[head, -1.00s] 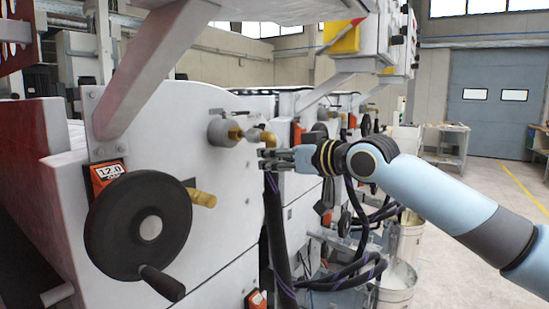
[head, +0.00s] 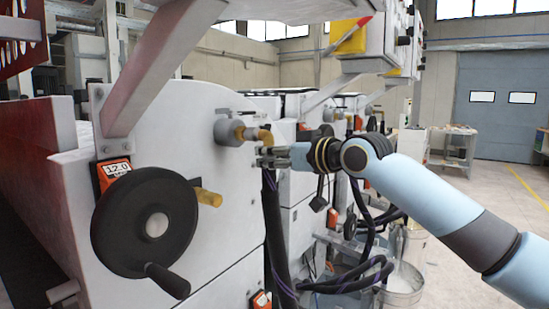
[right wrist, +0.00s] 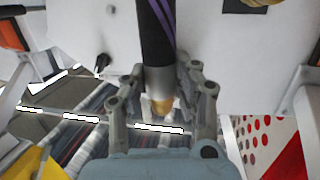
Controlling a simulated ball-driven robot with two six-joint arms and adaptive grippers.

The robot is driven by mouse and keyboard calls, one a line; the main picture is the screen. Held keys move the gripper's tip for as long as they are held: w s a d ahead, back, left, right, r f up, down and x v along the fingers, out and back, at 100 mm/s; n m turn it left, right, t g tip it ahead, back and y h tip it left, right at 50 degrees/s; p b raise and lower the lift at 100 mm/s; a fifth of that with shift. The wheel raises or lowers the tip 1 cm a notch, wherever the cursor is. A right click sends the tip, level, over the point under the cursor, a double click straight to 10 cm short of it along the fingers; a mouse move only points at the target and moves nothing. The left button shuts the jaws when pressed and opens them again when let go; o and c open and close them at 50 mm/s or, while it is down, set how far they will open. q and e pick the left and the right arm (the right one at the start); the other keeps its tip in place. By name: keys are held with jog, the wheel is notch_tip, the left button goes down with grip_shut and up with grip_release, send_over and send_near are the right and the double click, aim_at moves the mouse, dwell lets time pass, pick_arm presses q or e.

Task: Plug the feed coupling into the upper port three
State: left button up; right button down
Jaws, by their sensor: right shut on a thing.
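My right gripper (head: 268,157) is shut on the feed coupling at the top of a black hose with purple stripes (head: 275,235), which hangs down below it. In the right wrist view the coupling shows as a grey metal sleeve (right wrist: 159,80) with a brass tip between the fingers (right wrist: 160,92). In the head view a brass elbow (head: 265,137) on a round grey boss (head: 228,131) sticks out of the white machine panel, just above the gripper. The gap between coupling and elbow is too small to judge. My left gripper is not in view.
A black handwheel (head: 145,222) and a lower brass fitting (head: 207,197) stand out from the panel at left. More hoses (head: 350,280) and metal buckets (head: 402,285) are at lower right. The floor farther right is open.

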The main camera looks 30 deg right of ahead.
jog(key=shift+w+a, duration=0.1)
jog(key=shift+w, duration=0.15)
jog(key=c, duration=0.9)
grip_release()
jog(key=shift+c, duration=0.2)
jog(key=v, duration=0.7)
jog(key=shift+s, duration=0.25)
